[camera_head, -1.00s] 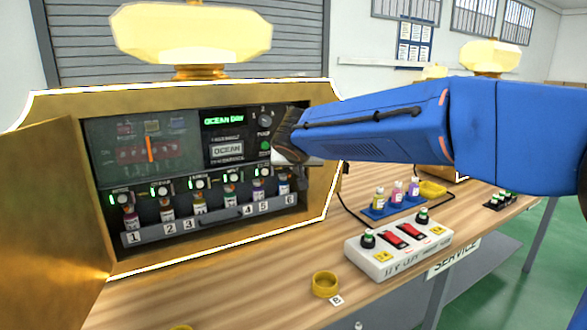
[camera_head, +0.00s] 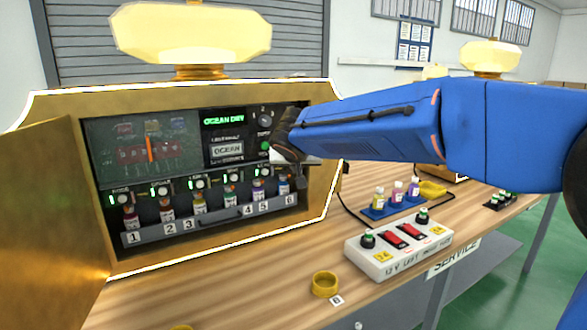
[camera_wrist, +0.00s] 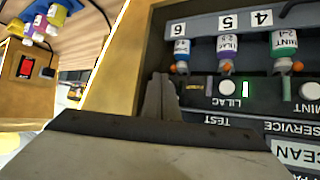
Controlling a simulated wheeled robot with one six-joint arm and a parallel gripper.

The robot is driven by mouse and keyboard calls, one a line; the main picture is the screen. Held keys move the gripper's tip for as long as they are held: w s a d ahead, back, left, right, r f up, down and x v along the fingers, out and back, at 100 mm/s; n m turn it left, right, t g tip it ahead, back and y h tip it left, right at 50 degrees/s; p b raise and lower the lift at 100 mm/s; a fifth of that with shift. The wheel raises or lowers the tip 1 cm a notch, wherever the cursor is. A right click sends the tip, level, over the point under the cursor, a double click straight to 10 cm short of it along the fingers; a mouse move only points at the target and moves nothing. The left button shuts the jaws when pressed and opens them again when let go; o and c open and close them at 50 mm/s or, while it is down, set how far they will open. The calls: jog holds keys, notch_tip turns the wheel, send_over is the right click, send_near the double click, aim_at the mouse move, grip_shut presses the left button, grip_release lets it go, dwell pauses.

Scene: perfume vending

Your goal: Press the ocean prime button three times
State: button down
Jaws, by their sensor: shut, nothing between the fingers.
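A row of small round white buttons runs above numbered bottles. My gripper (camera_head: 284,158) is shut and empty at the panel's right side. In the wrist view its fingertips (camera_wrist: 160,78) are left of the lilac button, beside bottle 6 (camera_wrist: 181,55). A button above bottle 6 is not clearly visible; contact cannot be told.
The open gold door (camera_head: 50,220) stands at the left. A white switch box (camera_head: 398,246) with red switches, a yellow ring (camera_head: 325,284) and a blue tray (camera_head: 374,213) with small bottles are on the wooden table. A numbered rail (camera_head: 215,222) fronts the bottles.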

jog(key=shift+w+a, duration=0.1)
jog(key=shift+w, duration=0.1)
dwell(0.3)
dwell(0.3)
jog(key=shift+s+d, duration=0.45)
jog(key=shift+s, duration=0.3)
jog(key=shift+s+d, duration=0.7)
jog(key=shift+s, duration=0.35)
jog(key=shift+s+d, duration=0.7)
jog(key=shift+s, duration=0.3)
dwell(1.2)
jog(key=s+d, duration=0.2)
jog(key=s, duration=0.1)
jog(key=shift+s+d, duration=0.1)
dwell(0.4)
